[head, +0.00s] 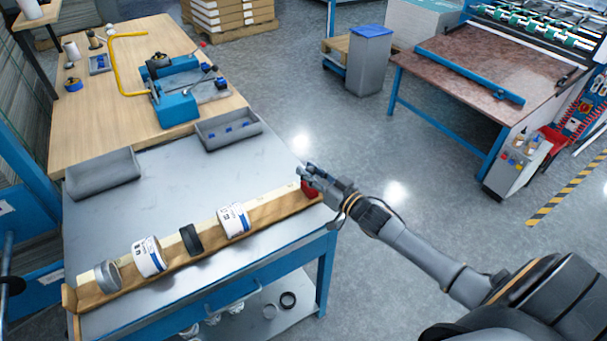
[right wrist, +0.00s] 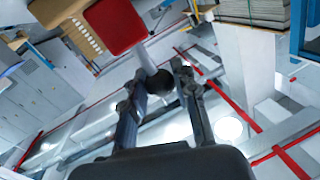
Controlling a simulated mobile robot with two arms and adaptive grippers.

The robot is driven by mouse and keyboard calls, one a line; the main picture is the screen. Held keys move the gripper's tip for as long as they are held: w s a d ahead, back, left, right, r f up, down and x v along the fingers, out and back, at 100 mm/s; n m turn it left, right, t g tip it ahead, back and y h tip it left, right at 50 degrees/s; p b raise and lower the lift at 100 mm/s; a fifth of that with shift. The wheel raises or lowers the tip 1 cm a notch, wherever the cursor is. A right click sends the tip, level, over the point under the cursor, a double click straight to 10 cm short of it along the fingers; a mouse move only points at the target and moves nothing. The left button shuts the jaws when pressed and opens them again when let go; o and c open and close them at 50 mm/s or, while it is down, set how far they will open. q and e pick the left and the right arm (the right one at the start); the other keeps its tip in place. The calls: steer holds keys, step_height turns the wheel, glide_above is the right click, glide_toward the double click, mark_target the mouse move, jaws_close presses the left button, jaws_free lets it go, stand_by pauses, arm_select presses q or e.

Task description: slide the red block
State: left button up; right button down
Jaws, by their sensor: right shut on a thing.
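The red block (head: 310,189) sits at the right end of a long wooden trough (head: 273,209) on the grey table. In the right wrist view the red block (right wrist: 116,24) is at the top, with a pale stem and a dark round knob (right wrist: 161,82) below it. My right gripper (head: 312,173) is at the block, its fingers (right wrist: 162,68) closed around the knob. My left gripper is out of view.
Two grey trays, one at left (head: 103,174) and one with blue pieces (head: 229,131), stand behind the trough. A blue machine (head: 178,106) is on the wooden table beyond. The grey tabletop (head: 160,185) between trays and trough is clear. Rings lie on the lower shelf.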

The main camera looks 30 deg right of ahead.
steer(key=c, duration=1)
jaws_free()
steer(key=v, duration=1.2)
